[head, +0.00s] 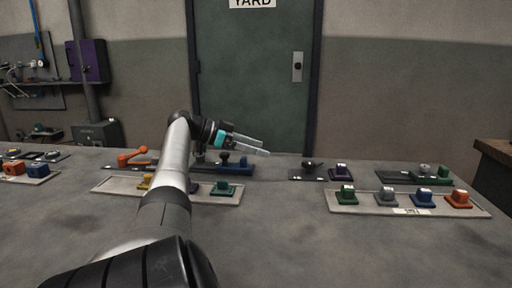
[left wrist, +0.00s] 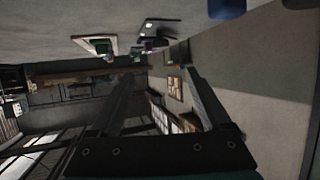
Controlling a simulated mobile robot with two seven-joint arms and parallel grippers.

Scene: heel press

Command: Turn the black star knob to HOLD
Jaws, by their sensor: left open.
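A black knob (head: 312,164) with a wide, lobed-looking top stands on a dark plate (head: 304,175) at the back middle of the bench. Its setting marks are too small to read. Another black knob (head: 224,158) stands near a blue block, partly behind my arm's end. My left gripper (head: 265,149) is open and empty, held above the bench to the left of the knob on the dark plate, apart from it. In the left wrist view my open left gripper (left wrist: 166,74) has nothing between its fingers. A dark plate (left wrist: 160,28) lies beyond them, its knob unclear.
A pale tray (head: 478,209) with several coloured blocks lies at the front right. Another pale tray (head: 215,199) lies under my arm. An orange lever (head: 132,156) stands at left. The bench's front middle is clear.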

